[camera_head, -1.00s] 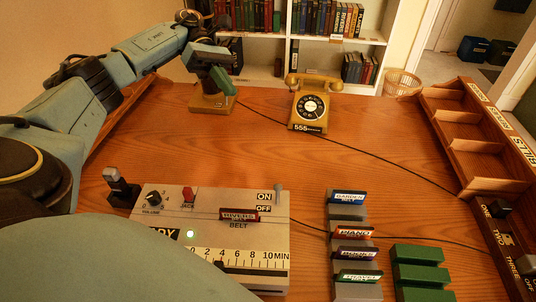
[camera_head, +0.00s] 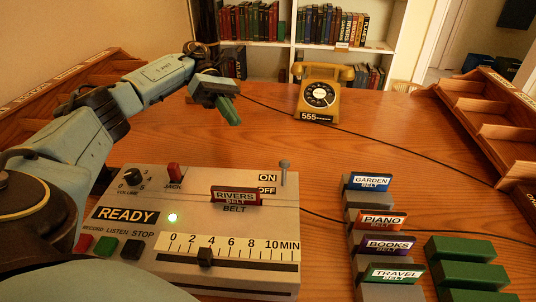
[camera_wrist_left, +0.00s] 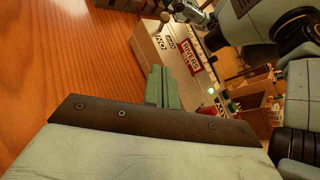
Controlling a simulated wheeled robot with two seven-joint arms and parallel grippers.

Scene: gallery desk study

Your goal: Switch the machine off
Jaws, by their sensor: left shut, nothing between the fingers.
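The machine (camera_head: 230,275) is a grey box at the front with a READY label and a lit green lamp (camera_head: 172,217). Its metal toggle lever (camera_head: 284,172) stands up at the back right corner, beside the ON and OFF labels (camera_head: 267,184). A red RIVERS BELT cartridge (camera_head: 236,196) sits in it. My left gripper (camera_head: 230,110) is shut and empty, in the air behind the machine and apart from the lever. Its green fingers (camera_wrist_left: 160,88) show in the left wrist view, with the machine (camera_wrist_left: 175,50) beyond them. My right gripper is not in view.
A rack of belt cartridges (camera_head: 372,219) and green blocks (camera_head: 466,250) stand right of the machine. A yellow telephone (camera_head: 320,92) is at the back. A dark cord crosses the desk. Wooden trays (camera_head: 490,130) line the right side. The desk's middle is clear.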

